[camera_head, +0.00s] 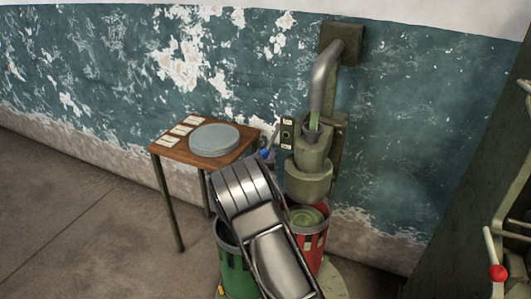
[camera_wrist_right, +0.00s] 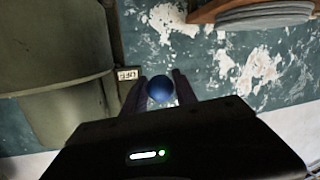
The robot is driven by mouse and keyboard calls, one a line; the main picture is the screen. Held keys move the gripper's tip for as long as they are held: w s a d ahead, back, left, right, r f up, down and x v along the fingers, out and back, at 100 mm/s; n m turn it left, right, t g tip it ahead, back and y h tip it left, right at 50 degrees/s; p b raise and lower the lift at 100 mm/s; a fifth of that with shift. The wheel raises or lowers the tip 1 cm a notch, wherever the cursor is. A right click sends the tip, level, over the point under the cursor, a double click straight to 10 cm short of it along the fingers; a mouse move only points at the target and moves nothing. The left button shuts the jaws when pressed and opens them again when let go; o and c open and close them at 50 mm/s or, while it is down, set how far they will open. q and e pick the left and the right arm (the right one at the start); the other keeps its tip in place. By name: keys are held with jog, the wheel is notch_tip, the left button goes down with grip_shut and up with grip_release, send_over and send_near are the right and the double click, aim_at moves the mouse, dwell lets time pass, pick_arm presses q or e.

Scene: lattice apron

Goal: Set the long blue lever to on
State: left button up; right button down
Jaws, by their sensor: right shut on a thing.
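The long blue lever (camera_head: 266,155) shows only as a small blue patch beside the pale green machine, mostly hidden behind my right arm. In the right wrist view its round blue knob (camera_wrist_right: 160,88) sits between the two dark fingers. My right gripper (camera_wrist_right: 159,92) is shut on the lever at the knob. In the head view my arm covers most of this gripper, and the lever's shaft is hidden. A small white label (camera_wrist_right: 127,73) is on the wall side beside the fingers; its marks are too small to read. My left gripper is not in view.
The green machine (camera_head: 311,155) with a bent grey pipe (camera_head: 322,75) stands at the wall. A red bin (camera_head: 319,222) and a green bin (camera_head: 238,278) stand below. A wooden table (camera_head: 165,148) holds a grey round plate (camera_head: 214,139) and cards. A red-knobbed lever (camera_head: 498,271) is at right.

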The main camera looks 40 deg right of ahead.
aim_at(264, 150)
jog(key=r+p, duration=0.1)
jog(key=r+y+p, duration=0.1)
jog(key=r+p, duration=0.1)
jog(key=shift+s+a+r+g, duration=0.1)
jog(key=shift+a+r+g, duration=0.1)
jog(key=shift+g, duration=0.2)
jog(key=r+p, duration=0.2)
jog(key=r, duration=0.3)
jog(key=shift+d+p, duration=0.2)
jog(key=shift+p, duration=0.15)
jog(key=shift+w+d+r+p, duration=0.2)
jog(key=shift+r+p, duration=0.1)
jog(key=shift+r, duration=0.2)
jog(key=shift+w+d+r+p, duration=0.15)
jog(key=shift+r+p, duration=0.1)
jog(key=shift+r, duration=0.25)
jog(key=c, duration=1.3)
grip_release()
jog(key=shift+s, duration=0.1)
jog(key=o, duration=0.3)
jog(key=shift+f, duration=0.2)
jog(key=shift+s+a, duration=0.1)
jog(key=shift+a, duration=0.05)
